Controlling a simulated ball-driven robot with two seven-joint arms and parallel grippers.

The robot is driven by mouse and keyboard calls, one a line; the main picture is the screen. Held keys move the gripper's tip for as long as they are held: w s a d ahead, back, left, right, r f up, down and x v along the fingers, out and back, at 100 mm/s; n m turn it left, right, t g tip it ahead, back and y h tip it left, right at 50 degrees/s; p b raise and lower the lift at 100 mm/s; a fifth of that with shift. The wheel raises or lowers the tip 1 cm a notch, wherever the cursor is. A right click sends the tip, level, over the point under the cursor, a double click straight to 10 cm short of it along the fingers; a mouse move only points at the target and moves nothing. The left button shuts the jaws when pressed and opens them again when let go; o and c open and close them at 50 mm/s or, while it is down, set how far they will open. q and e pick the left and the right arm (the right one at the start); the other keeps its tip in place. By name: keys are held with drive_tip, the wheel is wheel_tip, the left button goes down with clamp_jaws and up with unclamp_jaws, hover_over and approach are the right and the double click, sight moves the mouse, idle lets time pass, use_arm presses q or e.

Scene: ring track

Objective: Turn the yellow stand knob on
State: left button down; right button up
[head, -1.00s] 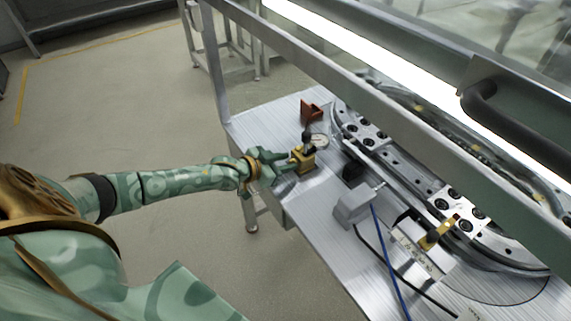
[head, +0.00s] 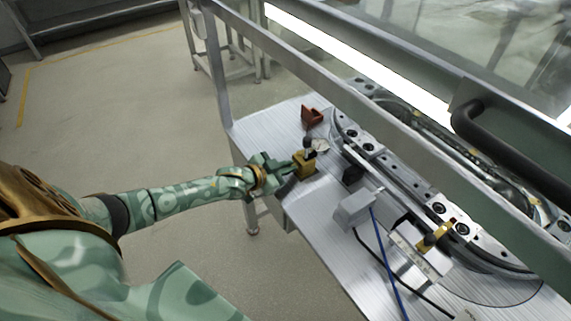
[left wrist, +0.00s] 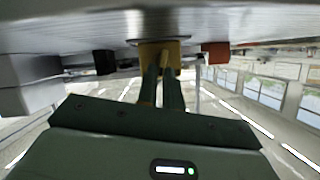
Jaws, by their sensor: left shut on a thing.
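A yellow stand (head: 305,166) is on the metal table near its left edge, with a dark post and a round dial gauge (head: 321,146) above it. My left gripper (head: 288,182) reaches its near side from the left. In the left wrist view the two fingers (left wrist: 161,70) point at the yellow stand (left wrist: 146,52), close together. They are shut on a small yellow knob (left wrist: 164,60) on the stand's face; the fingers hide most of it. Which way the knob is turned I cannot tell. My right gripper is not in view.
A red-brown bracket (head: 312,116) stands behind the stand. A grey block (head: 356,208) with a blue cable and the curved ring track (head: 400,185) are to the right. A metal frame rail (head: 330,85) crosses above. The floor at left is clear.

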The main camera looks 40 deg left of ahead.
use_arm(q)
drive_tip(key=shift+s+d+f+m+t+y+p, duration=0.15)
drive_tip(key=shift+d+m+t+y+p, duration=0.1)
drive_tip(key=shift+m+t+y+p, duration=0.45)
drive_tip(key=shift+d+f+m+b, duration=0.15)
drive_tip(key=shift+m+b, duration=0.2)
drive_tip(key=shift+m, duration=0.45)
drive_tip(key=shift+s+m+y, duration=0.1)
drive_tip(key=shift+m+y, duration=0.2)
drive_tip(key=shift+m, duration=0.1)
drive_tip(key=c, duration=1.5)
unclamp_jaws()
drive_tip(key=shift+c, duration=0.2)
drive_tip(key=shift+t, duration=0.3)
